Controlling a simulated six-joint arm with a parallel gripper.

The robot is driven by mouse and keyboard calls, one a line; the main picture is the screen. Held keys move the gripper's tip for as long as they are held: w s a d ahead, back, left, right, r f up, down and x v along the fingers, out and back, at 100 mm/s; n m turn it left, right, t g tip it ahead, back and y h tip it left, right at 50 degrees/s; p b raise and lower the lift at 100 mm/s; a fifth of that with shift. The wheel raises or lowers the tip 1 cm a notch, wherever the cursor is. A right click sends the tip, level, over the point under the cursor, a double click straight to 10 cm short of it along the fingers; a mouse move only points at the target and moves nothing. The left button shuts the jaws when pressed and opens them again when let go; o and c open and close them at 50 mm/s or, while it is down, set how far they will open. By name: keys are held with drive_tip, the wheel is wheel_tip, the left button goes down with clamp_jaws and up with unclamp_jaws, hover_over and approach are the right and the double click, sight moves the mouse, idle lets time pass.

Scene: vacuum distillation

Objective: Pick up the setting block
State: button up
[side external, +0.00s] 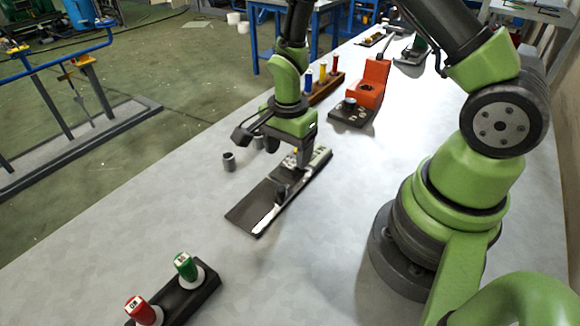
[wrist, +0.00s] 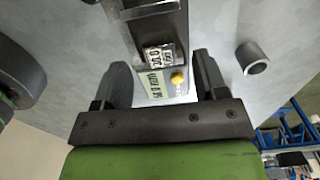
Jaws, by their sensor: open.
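A dark narrow panel (side external: 251,212) lies on the table with a pale strip and a small black upright piece (side external: 282,191) on it. In the wrist view a dark block with a white number label (wrist: 160,56) sits on this panel, beside a yellow knob (wrist: 178,77) and a second printed label (wrist: 154,88). The labelled block appears to be the setting block, though I cannot be certain. My gripper (side external: 287,154) is over the panel's far end, jaws apart.
A red device (side external: 368,85), a dark box with a knob (side external: 350,112) and a wooden rack of coloured bottles (side external: 326,88) are behind. Red and green knobs on a black base (side external: 198,295) are in front. The table between is clear.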

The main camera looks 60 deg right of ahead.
sight(288, 164)
drive_tip(key=shift+f, duration=1.5)
drive_tip(key=c, duration=1.2)
drive_tip(key=shift+r, duration=0.1)
